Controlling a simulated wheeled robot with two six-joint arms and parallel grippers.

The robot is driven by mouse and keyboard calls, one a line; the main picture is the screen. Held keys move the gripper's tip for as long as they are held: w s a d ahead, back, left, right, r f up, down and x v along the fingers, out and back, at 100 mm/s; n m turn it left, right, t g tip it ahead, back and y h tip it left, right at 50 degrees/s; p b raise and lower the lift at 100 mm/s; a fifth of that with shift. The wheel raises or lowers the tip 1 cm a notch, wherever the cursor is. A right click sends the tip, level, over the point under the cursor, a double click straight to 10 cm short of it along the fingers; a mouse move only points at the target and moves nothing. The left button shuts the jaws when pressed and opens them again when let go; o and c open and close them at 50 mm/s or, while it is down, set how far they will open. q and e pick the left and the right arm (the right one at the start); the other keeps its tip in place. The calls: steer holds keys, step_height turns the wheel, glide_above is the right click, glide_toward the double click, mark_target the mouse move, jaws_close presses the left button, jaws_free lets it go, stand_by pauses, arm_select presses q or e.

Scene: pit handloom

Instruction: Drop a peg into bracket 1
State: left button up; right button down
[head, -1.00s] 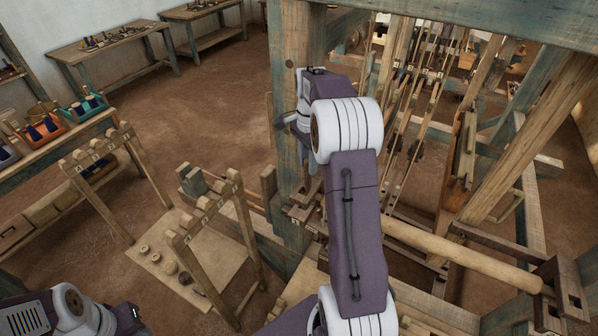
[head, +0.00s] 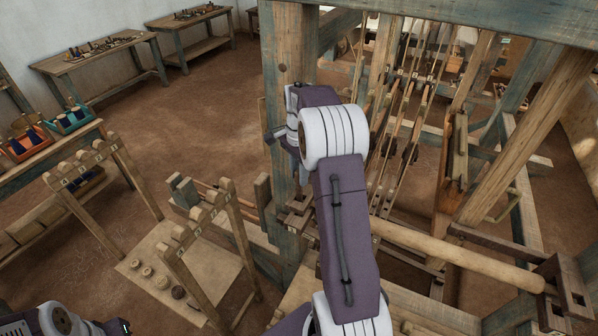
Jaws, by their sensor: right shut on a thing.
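My right gripper (head: 275,134) is in front of the upright post (head: 284,75) of the loom, at the left end of my purple right forearm. Its jaws are small and partly hidden by my wrist. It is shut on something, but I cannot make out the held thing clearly. A wooden bracket-like block (head: 296,212) sits low on the post, below the gripper and partly behind my arm. I cannot read a number on it, so I cannot tell whether it is bracket 1.
A round wooden beam (head: 455,255) runs to the right from behind my forearm. A numbered wooden rack (head: 208,225) and a low board (head: 150,262) with several round pieces stand to the left. Benches line the back left. Floor between them is clear.

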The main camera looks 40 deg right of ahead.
mark_target(301, 190)
steer(key=shift+s+d+f+b, duration=0.15)
steer(key=shift+f+b, duration=0.2)
steer(key=shift+f, duration=0.2)
steer(key=shift+s+d+f+b, duration=0.15)
steer(key=shift+f+b, duration=0.15)
steer(key=shift+f, duration=0.2)
steer(key=shift+f+b, duration=0.35)
steer(key=shift+f, duration=0.05)
steer(key=shift+w+a+f+b, duration=0.1)
steer(key=shift+w+f+b, duration=0.05)
steer(key=shift+f+b, duration=0.4)
steer(key=shift+w+a+f+b, duration=0.1)
steer(key=shift+w+f+b, duration=0.05)
steer(key=shift+f+b, duration=1)
steer(key=shift+s+d+f+b, duration=0.15)
steer(key=shift+f+b, duration=0.2)
steer(key=c, duration=1)
jaws_free()
steer(key=shift+c, duration=0.2)
